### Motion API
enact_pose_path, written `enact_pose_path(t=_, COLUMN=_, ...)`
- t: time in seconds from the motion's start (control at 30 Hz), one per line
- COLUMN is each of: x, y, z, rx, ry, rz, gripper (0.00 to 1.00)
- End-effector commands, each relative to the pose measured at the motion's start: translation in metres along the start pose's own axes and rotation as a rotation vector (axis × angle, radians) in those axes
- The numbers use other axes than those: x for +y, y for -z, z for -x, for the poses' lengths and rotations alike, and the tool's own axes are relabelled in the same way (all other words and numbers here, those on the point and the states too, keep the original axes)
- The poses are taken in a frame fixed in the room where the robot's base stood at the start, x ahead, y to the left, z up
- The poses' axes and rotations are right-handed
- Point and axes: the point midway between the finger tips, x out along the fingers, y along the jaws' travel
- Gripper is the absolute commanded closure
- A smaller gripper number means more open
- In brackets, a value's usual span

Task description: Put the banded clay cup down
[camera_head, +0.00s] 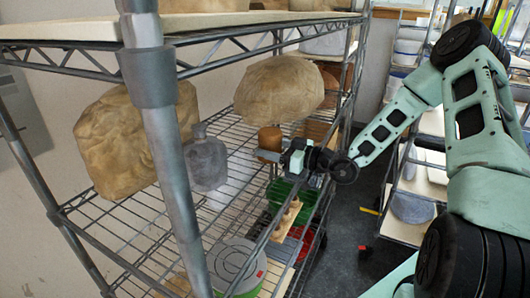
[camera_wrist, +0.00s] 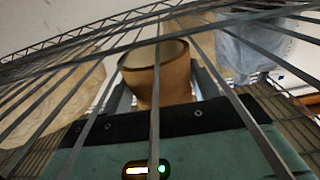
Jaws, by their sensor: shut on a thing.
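The clay cup (camera_head: 270,138) is orange-brown and upright over the middle wire shelf (camera_head: 236,140) in the head view. In the wrist view the cup (camera_wrist: 158,76) shows its open rim and sits between the two fingers. No bands can be made out. My gripper (camera_head: 268,155) reaches in from the right at shelf height and is shut on the cup. In the wrist view, shelf wires cross in front of the cup and my gripper (camera_wrist: 158,92). Whether the cup's base touches the shelf cannot be told.
A large tan lump (camera_head: 280,90) stands behind the cup, and another (camera_head: 115,145) is at left beside a grey jug (camera_head: 207,162). A metal post (camera_head: 168,150) stands in front. Below are a green crate (camera_head: 292,194) and a round lidded tub (camera_head: 236,262). Bare wire shelf shows between jug and cup.

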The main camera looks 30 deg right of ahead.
Motion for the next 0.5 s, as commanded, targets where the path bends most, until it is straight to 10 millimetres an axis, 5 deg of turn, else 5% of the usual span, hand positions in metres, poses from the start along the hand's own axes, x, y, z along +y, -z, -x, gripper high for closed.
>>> enact_pose_path(t=0.23, x=0.0001, y=-0.0012, z=-0.0001, rx=0.002, ry=0.000, rz=-0.001, gripper=0.70)
enact_pose_path(t=0.27, x=0.0000, y=-0.0023, z=0.0000, rx=0.000, ry=0.000, rz=-0.001, gripper=0.37)
enact_pose_path(t=0.33, x=0.0000, y=-0.0023, z=0.0001, rx=0.000, ry=0.000, rz=0.000, gripper=0.18)
enact_pose_path(t=0.5, x=0.0000, y=-0.0024, z=0.0001, rx=0.000, ry=0.000, rz=0.000, gripper=0.18)
